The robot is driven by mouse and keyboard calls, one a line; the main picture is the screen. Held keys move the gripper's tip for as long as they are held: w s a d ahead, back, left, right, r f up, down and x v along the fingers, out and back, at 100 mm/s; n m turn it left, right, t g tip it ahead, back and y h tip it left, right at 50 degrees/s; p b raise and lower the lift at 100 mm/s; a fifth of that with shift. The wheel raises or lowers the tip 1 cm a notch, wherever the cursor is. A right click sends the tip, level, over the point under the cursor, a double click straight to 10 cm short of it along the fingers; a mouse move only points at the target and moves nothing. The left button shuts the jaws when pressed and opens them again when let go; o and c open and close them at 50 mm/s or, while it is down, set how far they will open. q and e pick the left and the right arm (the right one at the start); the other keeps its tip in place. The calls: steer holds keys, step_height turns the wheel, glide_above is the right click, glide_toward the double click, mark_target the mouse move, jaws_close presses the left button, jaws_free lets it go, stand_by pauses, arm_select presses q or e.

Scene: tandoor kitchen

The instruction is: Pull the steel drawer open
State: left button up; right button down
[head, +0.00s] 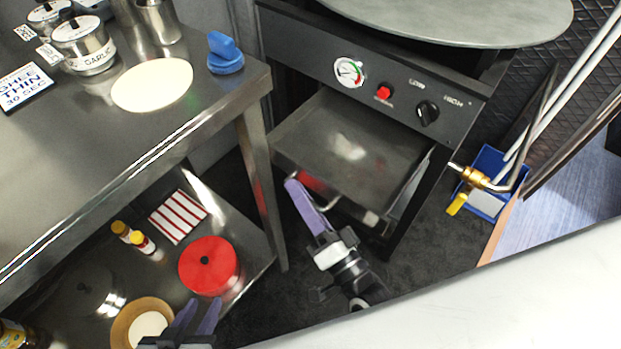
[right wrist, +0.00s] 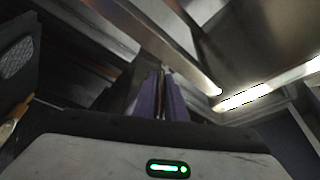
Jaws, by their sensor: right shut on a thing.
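The steel drawer (head: 345,140) sits below the black control panel, and its broad grey inside shows in the head view. It stands out from under the panel. Its bar handle (head: 371,218) runs along the front edge. My right gripper (head: 297,188) has its purple fingers at the left part of this handle and is shut on it. The right wrist view shows the purple fingers (right wrist: 160,95) close together; what lies between them is dark and hard to make out. My left gripper (head: 198,312) is open and empty, low near the bottom edge, in front of the lower shelf.
A steel table (head: 90,165) stands left, its leg (head: 258,165) close beside the drawer. Its lower shelf holds a red round container (head: 209,265) and bottles. A brass valve (head: 478,178) and blue bin (head: 487,195) stand right. Dark floor lies before the drawer.

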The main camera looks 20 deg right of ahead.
steer(key=shift+a+r, duration=0.15)
steer(key=c, duration=1.8)
jaws_free()
steer(key=shift+c, duration=0.2)
arm_select(q)
steer(key=shift+s, duration=0.1)
arm_select(e)
steer(key=shift+s, duration=0.1)
